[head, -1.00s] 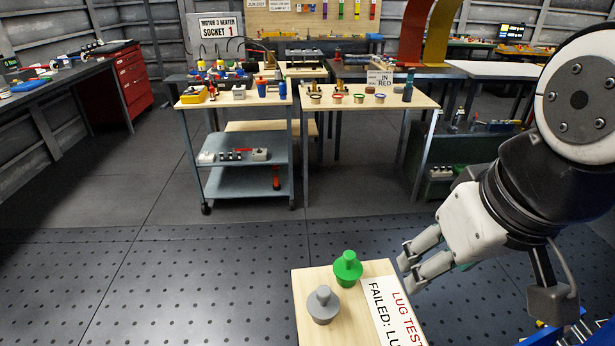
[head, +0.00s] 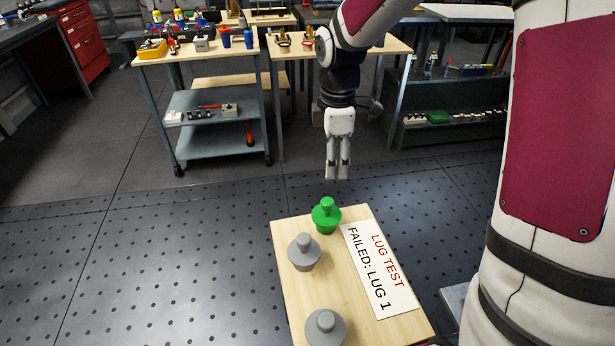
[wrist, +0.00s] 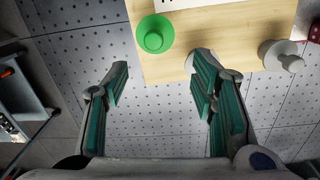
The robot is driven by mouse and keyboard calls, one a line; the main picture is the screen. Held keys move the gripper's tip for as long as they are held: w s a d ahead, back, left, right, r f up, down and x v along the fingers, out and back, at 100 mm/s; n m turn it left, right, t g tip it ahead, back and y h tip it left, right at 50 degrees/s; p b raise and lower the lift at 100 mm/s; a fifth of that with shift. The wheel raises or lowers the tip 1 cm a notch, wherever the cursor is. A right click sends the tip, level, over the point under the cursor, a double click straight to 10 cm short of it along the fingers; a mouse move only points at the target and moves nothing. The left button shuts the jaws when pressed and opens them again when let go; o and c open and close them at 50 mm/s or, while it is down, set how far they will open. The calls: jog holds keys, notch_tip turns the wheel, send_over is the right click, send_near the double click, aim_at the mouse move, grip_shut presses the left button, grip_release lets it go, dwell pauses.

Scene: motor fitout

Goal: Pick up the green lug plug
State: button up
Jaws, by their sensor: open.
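The green lug plug (head: 326,216) stands upright at the far end of a small wooden table (head: 330,290). In the wrist view the green plug (wrist: 154,34) is near the table edge, ahead of the fingers and roughly between their lines. My gripper (head: 338,176) points down above and just beyond the plug, apart from it in the head view. In the wrist view my gripper (wrist: 163,85) is open and empty, with teal pads on both fingers. Nothing hides the plug.
A grey plug (head: 304,252) stands close to the green one, and another grey plug (head: 325,328) is nearer. A white card (head: 380,268) reading "LUG TEST FAILED: LUG 1" lies on the right of the table. A cart (head: 218,125) stands behind; the floor between is clear.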

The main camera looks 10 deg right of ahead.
aim_at(327, 201)
jog(key=shift+n, duration=0.7)
jog(key=f, duration=0.5)
jog(key=w+f, duration=0.1)
jog(key=f, duration=1)
jog(key=shift+w+a+f+b, duration=0.15)
jog(key=shift+w+f+b, duration=0.2)
jog(key=shift+w+f, duration=0.05)
jog(key=shift+c, duration=0.2)
grip_shut()
